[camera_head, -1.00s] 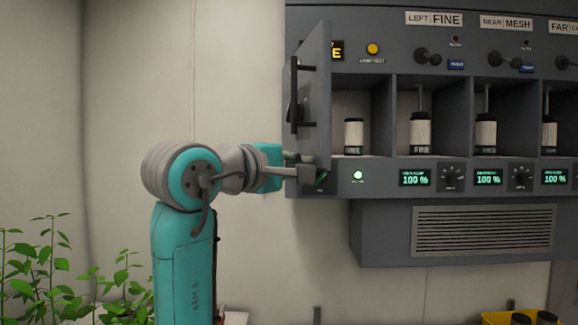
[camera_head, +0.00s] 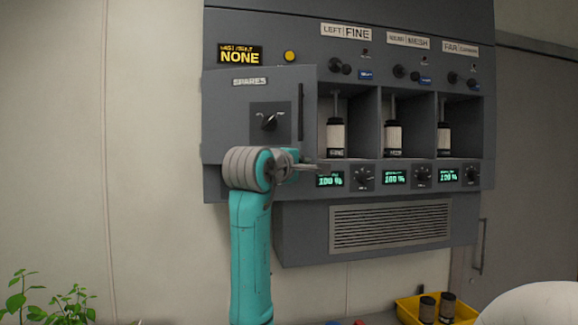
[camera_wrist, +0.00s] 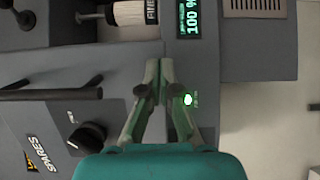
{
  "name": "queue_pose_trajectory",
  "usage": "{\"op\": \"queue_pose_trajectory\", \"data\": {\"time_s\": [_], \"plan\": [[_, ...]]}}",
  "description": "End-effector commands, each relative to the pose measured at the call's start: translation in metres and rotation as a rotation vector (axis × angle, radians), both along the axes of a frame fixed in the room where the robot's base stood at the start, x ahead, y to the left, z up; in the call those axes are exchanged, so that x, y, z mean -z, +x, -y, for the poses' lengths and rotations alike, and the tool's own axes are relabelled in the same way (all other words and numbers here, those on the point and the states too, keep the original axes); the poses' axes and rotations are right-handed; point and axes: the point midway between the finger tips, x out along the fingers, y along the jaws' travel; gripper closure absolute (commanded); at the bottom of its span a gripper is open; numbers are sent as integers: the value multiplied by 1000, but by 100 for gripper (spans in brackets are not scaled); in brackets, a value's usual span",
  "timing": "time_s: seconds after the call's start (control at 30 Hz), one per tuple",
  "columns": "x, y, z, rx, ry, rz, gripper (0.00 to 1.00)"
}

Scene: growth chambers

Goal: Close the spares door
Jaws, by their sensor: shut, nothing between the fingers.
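The spares door (camera_head: 258,118) is a grey panel at the left end of the wall cabinet, marked SPARES, with a dark knob (camera_head: 268,122) and a vertical bar handle (camera_head: 300,112). It covers the left bay and looks nearly flush with the cabinet front; I cannot tell whether it is latched. In the wrist view the door (camera_wrist: 40,122) is at the left, with its bar handle (camera_wrist: 50,94). My gripper (camera_head: 318,168) is shut and empty at the door's lower right corner. In the wrist view its fingertips (camera_wrist: 158,68) meet near the cabinet front; contact is unclear.
Open bays right of the door hold filter cartridges (camera_head: 336,137), with lit displays (camera_head: 330,179) below. A vent box (camera_head: 385,228) hangs under the cabinet. A yellow bin (camera_head: 408,312) holds dark cylinders at lower right. Plants (camera_head: 50,303) stand at lower left.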

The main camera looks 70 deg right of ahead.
Motion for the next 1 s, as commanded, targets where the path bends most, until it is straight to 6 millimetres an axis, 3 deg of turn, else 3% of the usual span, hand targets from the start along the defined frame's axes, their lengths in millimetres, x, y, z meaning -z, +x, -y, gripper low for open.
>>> {"op": "queue_pose_trajectory", "data": {"time_s": [0.1, 0.4, 0.7, 1.0], "plan": [[0, 0, 27, -81, 0, -1, 100], [0, 16, 78, -272, 1, -1, 100], [0, 31, 104, -273, 1, -1, 100], [0, 36, 111, -274, 0, -1, 100]]}}
